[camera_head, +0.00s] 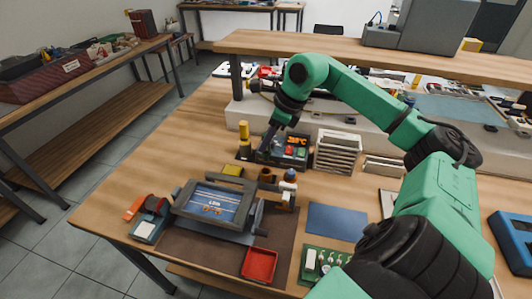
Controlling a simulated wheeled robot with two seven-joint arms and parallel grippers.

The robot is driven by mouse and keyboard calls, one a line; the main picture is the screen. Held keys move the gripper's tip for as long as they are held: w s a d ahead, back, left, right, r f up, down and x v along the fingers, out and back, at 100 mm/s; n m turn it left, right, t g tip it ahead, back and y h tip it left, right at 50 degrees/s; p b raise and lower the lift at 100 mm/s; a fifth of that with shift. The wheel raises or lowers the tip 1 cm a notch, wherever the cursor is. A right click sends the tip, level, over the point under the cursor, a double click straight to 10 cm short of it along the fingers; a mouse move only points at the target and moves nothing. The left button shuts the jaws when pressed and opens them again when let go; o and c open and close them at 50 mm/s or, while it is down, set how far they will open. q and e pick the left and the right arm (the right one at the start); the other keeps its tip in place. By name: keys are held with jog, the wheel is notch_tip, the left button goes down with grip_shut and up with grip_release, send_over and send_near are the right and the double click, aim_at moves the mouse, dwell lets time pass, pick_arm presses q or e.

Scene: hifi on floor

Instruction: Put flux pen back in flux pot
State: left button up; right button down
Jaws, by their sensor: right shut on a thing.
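My right arm comes in from the right and reaches over the bench. Its gripper (272,130) points down just left of the soldering station, with the fingers small and dark. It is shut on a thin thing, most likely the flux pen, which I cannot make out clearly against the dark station. A small brown pot (266,175), likely the flux pot, stands on the bench below and nearer, apart from the gripper. My left gripper is not in view.
The soldering station (291,146) has a red display. A yellow-topped upright (244,132) stands left of the gripper. A framed board holder (213,204), a red tray (259,265), a blue mat (336,222) and stacked racks (338,150) surround the area.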

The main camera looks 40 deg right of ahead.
aim_at(266, 159)
notch_tip(266, 159, down, 2)
jog(key=shift+w+d+f+b, duration=0.1)
jog(key=shift+w+f+b, duration=0.1)
jog(key=shift+b, duration=0.15)
jog(key=shift+w+d+f, duration=0.15)
jog(key=shift+f, duration=0.1)
jog(key=shift+s+f+b, duration=0.2)
jog(key=shift+f+b, duration=0.35)
jog(key=shift+b, duration=0.15)
notch_tip(266, 159, down, 4)
jog(key=b, duration=0.3)
jog(key=shift+r, duration=0.15)
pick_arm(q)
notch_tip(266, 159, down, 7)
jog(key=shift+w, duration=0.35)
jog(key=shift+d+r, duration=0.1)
pick_arm(e)
jog(key=shift+c, duration=0.2)
grip_release()
